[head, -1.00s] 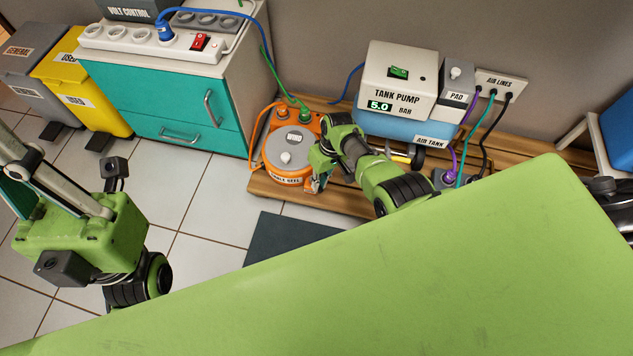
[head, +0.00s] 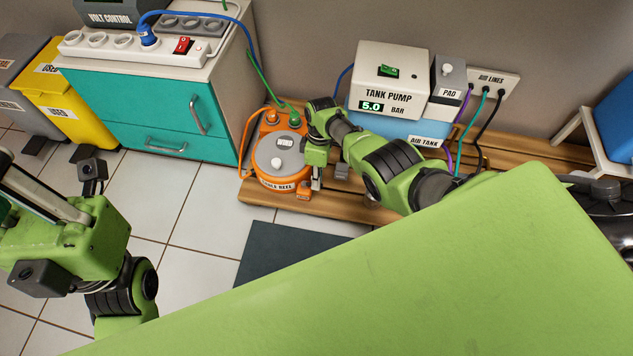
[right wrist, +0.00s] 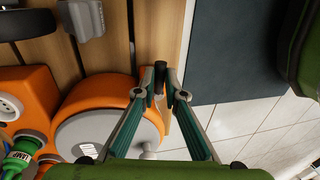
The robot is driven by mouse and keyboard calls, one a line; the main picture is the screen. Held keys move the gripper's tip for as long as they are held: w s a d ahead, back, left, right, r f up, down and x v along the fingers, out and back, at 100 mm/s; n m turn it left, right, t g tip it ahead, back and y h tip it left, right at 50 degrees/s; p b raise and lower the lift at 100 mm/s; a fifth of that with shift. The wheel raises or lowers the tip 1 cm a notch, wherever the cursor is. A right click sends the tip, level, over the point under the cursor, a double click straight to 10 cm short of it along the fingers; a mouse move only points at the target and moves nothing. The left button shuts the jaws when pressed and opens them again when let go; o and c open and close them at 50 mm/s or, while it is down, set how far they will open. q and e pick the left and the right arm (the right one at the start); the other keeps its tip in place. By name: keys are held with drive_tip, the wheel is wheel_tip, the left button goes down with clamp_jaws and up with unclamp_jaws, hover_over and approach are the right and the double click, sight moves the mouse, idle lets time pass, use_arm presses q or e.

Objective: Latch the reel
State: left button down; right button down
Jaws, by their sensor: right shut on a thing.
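The orange cable reel (head: 262,170) with a grey round lid stands on the wooden pallet; it fills the left of the right wrist view (right wrist: 95,90). My right gripper (head: 316,184) is at the reel's right side, low near the pallet. In the right wrist view its fingertips (right wrist: 161,92) are closed around a small dark peg or latch handle (right wrist: 160,70) beside the reel's rim. Its lower part is hidden between the fingers. My left arm shows at the left of the head view, but its fingers are not visible.
The tank pump (head: 390,78) on its blue air tank stands right of the reel, close to my right arm. A teal cabinet (head: 150,105) is at left. Green cables run to the reel's top. A dark mat (head: 290,250) lies on the floor in front.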

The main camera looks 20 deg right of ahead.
drive_tip(key=shift+d+n, duration=0.1)
drive_tip(key=shift+n, duration=0.2)
drive_tip(key=shift+w, duration=0.1)
drive_tip(key=c, duration=2.1)
unclamp_jaws()
wheel_tip(320, 180, up, 12)
drive_tip(key=w+d, duration=0.1)
drive_tip(key=w, duration=0.1)
drive_tip(key=shift+d+f, duration=0.1)
drive_tip(key=shift+f, duration=0.05)
